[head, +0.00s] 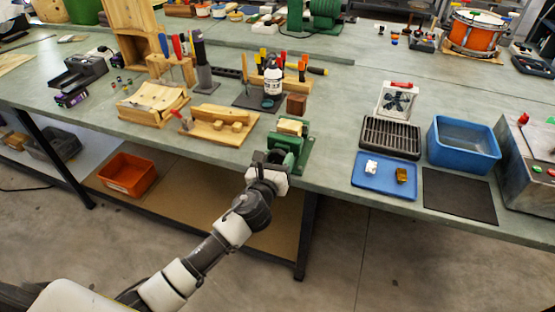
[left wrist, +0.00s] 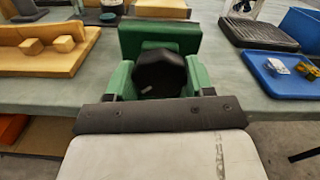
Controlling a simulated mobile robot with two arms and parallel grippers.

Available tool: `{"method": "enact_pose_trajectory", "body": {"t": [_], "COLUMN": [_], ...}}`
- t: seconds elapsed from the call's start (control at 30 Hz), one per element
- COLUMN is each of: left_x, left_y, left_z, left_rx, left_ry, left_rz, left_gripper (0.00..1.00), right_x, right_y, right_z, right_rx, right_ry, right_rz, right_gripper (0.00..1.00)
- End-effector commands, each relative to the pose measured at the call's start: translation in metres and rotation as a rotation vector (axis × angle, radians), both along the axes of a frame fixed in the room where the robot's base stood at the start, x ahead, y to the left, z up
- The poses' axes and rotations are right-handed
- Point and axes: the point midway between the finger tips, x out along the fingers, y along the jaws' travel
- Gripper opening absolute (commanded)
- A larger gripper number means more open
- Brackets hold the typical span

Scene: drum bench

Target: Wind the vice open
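The green vice (head: 291,148) stands at the front edge of the bench, and its green front jaw fills the upper middle of the left wrist view (left wrist: 160,36). A pale wooden block (head: 291,126) sits at its top, behind the front jaw. A dark rounded part (left wrist: 160,74) shows in front of the jaw; I cannot tell whether it belongs to the vice handle or to my gripper. My left gripper (head: 266,160) is right at the vice's front, on the handle side. My right gripper is not in view.
Left of the vice is a wooden fixture with small blocks (head: 218,128). Right of it are a blue tray (head: 360,184), a black rack (head: 390,138), a blue bin (head: 463,145) and a dark mat (head: 460,195). An orange bin (head: 128,174) is on the lower shelf.

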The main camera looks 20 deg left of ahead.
Motion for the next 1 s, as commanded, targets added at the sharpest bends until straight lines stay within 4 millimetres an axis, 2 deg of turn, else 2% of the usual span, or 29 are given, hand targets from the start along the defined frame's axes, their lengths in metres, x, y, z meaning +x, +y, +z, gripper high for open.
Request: {"method": "enact_pose_trajectory", "body": {"t": [0.03, 0.13, 0.57, 1.0], "left_x": [-0.0001, -0.0002, -0.0004, -0.0004], "left_y": [0.0001, 0.0001, -0.0006, -0.0013], "left_z": [-0.0001, -0.0001, -0.0004, 0.0001], "left_rx": [0.000, 0.000, -0.101, -0.481], "left_ry": [0.000, 0.000, 0.003, 0.017], "left_rz": [0.000, 0.000, 0.000, 0.001], "left_gripper": [0.43, 0.29, 0.29, 0.30], "right_x": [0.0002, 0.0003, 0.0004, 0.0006], "right_y": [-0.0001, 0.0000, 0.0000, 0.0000], "right_z": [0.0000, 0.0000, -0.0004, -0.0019], "right_rx": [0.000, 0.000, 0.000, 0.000], "right_ry": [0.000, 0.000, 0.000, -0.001], "right_rz": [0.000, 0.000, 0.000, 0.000], "right_gripper": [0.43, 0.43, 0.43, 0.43]}}
